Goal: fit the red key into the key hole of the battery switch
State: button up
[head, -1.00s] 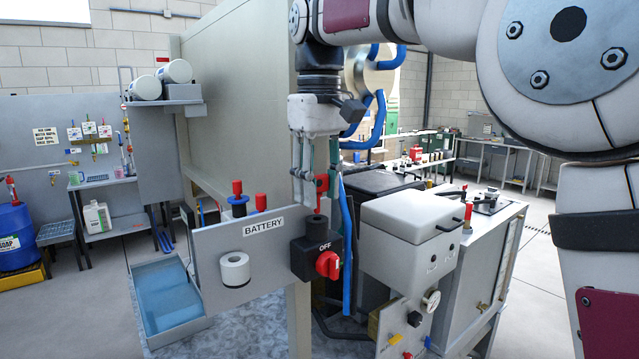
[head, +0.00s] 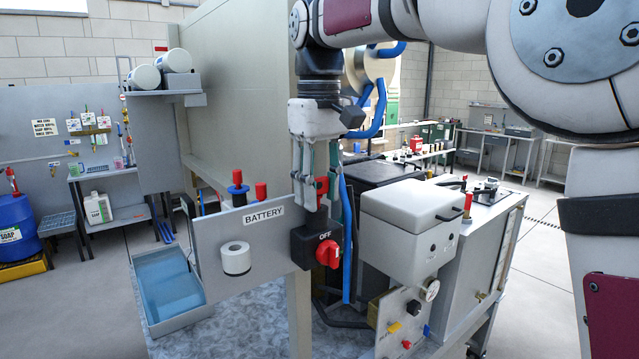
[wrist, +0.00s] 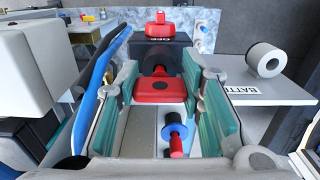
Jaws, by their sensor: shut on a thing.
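The battery switch (head: 304,251) is a black box with a red knob (head: 327,254) marked OFF, at the right end of the BATTERY panel; it also shows at the top of the wrist view (wrist: 148,52). My gripper (head: 318,203) points down just above the switch top. It is shut on the red key (head: 321,186), whose red body (wrist: 160,90) sits between the teal finger pads in the wrist view. The key's lower end meets the dark top of the switch. The key hole is hidden, and I cannot tell how deep the key sits.
The grey panel (head: 215,252) carries a paper roll (head: 236,258). Two red-topped posts, one with a blue collar (head: 238,190), stand behind it. A blue hose (head: 347,240) runs close beside my gripper. A grey box (head: 410,215) stands to the right, and a blue-filled tray (head: 168,285) to the left.

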jog(key=shift+f, duration=0.8)
jog(key=o, duration=0.9)
notch_tip(320, 180, up, 12)
dwell(0.4)
jog(key=s+d+f+m+t+b, duration=0.35)
jog(key=s+d+f, duration=0.25)
jog(key=d+f, duration=0.4)
jog(key=s+d+f+m+t+b, duration=0.1)
jog(key=s+d+f+b, duration=0.1)
jog(key=f, duration=0.7)
jog(key=s+d+f+m+t+b, duration=0.1)
jog(key=s+d+f+m, duration=0.1)
jog(key=s+f, duration=0.5)
jog(key=shift+s+d+f+b, duration=0.15)
jog(key=shift+d+f+b, duration=0.25)
jog(key=shift+d+f, duration=0.5)
